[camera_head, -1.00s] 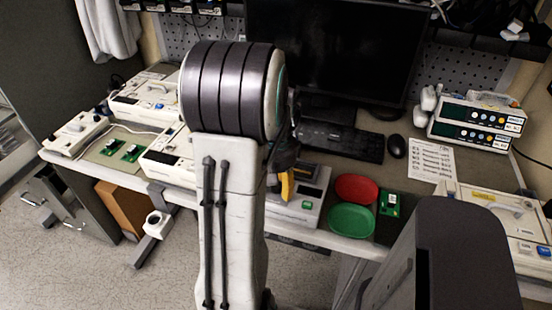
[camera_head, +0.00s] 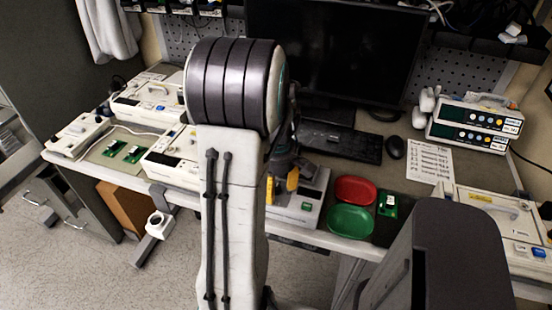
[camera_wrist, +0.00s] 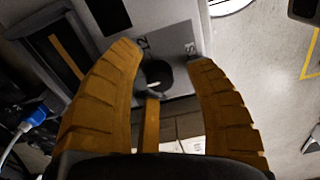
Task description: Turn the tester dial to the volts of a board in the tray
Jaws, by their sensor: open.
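The tester (camera_head: 310,213) is a pale box with a green button at the front of the bench. In the wrist view its black round dial (camera_wrist: 155,73) shows on a grey panel, with a "12" mark at its upper left and another mark, hard to read, at right. My gripper (camera_wrist: 165,58) is open, its orange fingers either side of the dial; no contact shows. My gripper (camera_head: 281,185) also shows over the tester in the head view. A green board (camera_head: 388,204) with a white label lies on a dark surface right of the green dish. The label is unreadable.
A red dish (camera_head: 355,189) and a green dish (camera_head: 350,220) look empty beside the tester. Two green boards (camera_head: 114,148) lie at the left. A printed sheet (camera_head: 429,160), a keyboard (camera_head: 340,141) and stacked pumps (camera_head: 470,125) stand behind and right.

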